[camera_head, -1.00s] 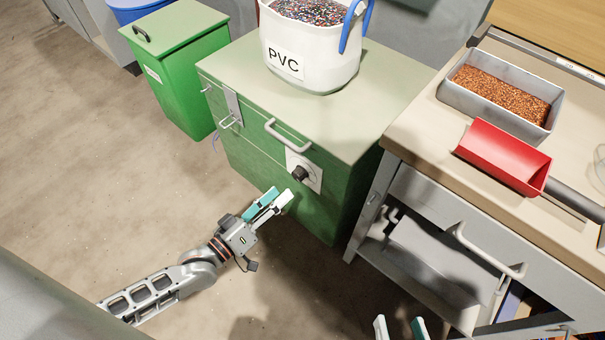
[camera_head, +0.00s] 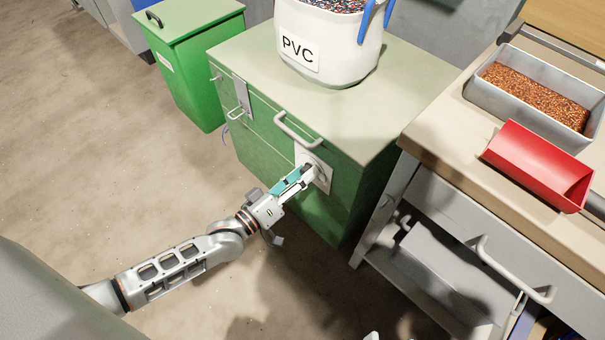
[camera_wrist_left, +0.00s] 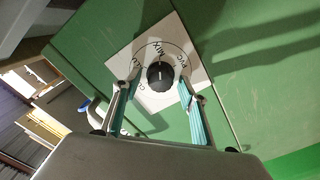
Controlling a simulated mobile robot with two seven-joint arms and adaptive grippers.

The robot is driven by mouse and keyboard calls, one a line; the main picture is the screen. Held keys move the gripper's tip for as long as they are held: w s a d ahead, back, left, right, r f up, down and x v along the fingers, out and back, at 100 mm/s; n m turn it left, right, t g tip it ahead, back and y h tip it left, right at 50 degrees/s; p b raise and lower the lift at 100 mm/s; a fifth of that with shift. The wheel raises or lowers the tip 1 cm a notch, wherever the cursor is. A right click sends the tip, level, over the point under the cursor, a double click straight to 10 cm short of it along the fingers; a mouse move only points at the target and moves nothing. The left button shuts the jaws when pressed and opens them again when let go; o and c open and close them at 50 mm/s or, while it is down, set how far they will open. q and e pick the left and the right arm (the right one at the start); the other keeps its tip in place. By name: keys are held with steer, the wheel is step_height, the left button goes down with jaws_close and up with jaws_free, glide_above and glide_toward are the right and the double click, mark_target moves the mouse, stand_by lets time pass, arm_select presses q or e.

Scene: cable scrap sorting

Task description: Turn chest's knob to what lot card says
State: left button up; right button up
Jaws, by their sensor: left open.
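The green chest (camera_head: 262,150) stands left of the workbench. Its black knob (camera_wrist_left: 160,76) sits on a white dial plate (camera_wrist_left: 190,48) on the chest's front; the plate also shows in the head view (camera_head: 326,160). The dial lettering includes PVC and MIX, and a partly hidden label starts with C. I cannot tell surely which label the knob points to. My left gripper (camera_head: 308,180) is open at the plate, and in the left wrist view its fingers stand either side of the knob, apart from it. A sliver of my right gripper (camera_head: 372,336) shows at the bottom edge. I make out no lot card.
A white PVC bucket (camera_head: 330,45) stands on the chest. The chest's front handle (camera_head: 297,130) is just above the plate. A green bin (camera_head: 190,65) stands behind left. The workbench (camera_head: 440,125) holds a tray of copper granules (camera_head: 500,90) and a red scoop (camera_head: 535,165).

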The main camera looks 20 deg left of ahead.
arm_select(q)
steer(key=c, duration=1.1)
arm_select(e)
steer(key=shift+w+r, duration=0.15)
arm_select(q)
steer(key=shift+s+d+m+p, duration=0.1)
steer(key=shift+m+p, duration=0.65)
steer(key=shift+m, duration=2.2)
steer(key=shift+d+m+p, duration=0.1)
steer(key=shift+m+p, duration=0.65)
steer(key=shift+m, duration=2.2)
arm_select(e)
steer(key=shift+w+d+r+n+h, duration=0.15)
steer(key=shift+w+d+n, duration=0.05)
steer(key=shift+d+n, duration=0.4)
steer(key=shift+w+d+r+n+h, duration=0.15)
steer(key=shift+w+d+n+h, duration=0.1)
steer(key=shift+d+n, duration=0.4)
steer(key=shift+w+d+r+n+h, duration=0.1)
steer(key=shift+w+d+r+n, duration=0.1)
steer(key=shift+d+n, duration=0.4)
steer(key=shift+d, duration=0.2)
